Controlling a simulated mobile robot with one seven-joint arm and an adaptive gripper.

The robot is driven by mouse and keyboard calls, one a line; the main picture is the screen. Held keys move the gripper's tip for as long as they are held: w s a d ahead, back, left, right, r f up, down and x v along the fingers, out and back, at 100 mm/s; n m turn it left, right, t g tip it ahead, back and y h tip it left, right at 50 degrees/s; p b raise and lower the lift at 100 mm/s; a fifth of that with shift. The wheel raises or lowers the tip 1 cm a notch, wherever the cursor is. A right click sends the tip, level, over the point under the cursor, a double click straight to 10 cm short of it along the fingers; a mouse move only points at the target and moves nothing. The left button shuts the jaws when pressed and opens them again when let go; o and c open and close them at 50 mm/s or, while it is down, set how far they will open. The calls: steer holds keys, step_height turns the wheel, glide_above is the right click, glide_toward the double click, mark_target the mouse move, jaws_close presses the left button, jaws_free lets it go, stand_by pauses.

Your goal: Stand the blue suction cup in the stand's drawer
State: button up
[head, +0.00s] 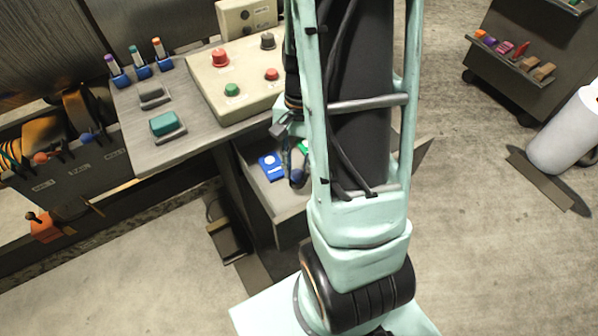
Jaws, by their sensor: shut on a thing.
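The stand's drawer (283,207) is pulled out below the grey worktop; my own column hides its right part. My gripper (294,163) is over the drawer, partly hidden behind my column. It is shut on a small dark blue rounded thing, seemingly the blue suction cup (298,177), which hangs at its lower end. I cannot tell whether the cup touches the drawer floor. A flat bright blue piece with a white spot (270,166) lies in the drawer, just left of the cup. A bit of green shows beside my column.
The worktop (185,146) carries a button box (228,90), a teal block (164,123), a grey block (153,97) and small blue holders with pegs (139,68). A shelf cart (510,70) and a white cylinder (567,130) stand right. The floor between is mostly clear.

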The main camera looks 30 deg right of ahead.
mark_target(301, 177)
steer(key=shift+d+f, duration=0.35)
steer(key=shift+f, duration=0.1)
steer(key=shift+d+f+b, duration=0.2)
steer(key=shift+f+b, duration=0.3)
steer(key=shift+f, duration=1.2)
steer(key=shift+f, duration=0.15)
steer(key=o, duration=1.1)
steer(key=shift+c, duration=0.2)
step_height(301, 177, up, 12)
steer(key=w+d+p, duration=0.1)
steer(key=p, duration=0.1)
steer(key=shift+w+d+p, duration=0.25)
steer(key=shift+w+p, duration=0.05)
steer(key=shift+w, duration=0.1)
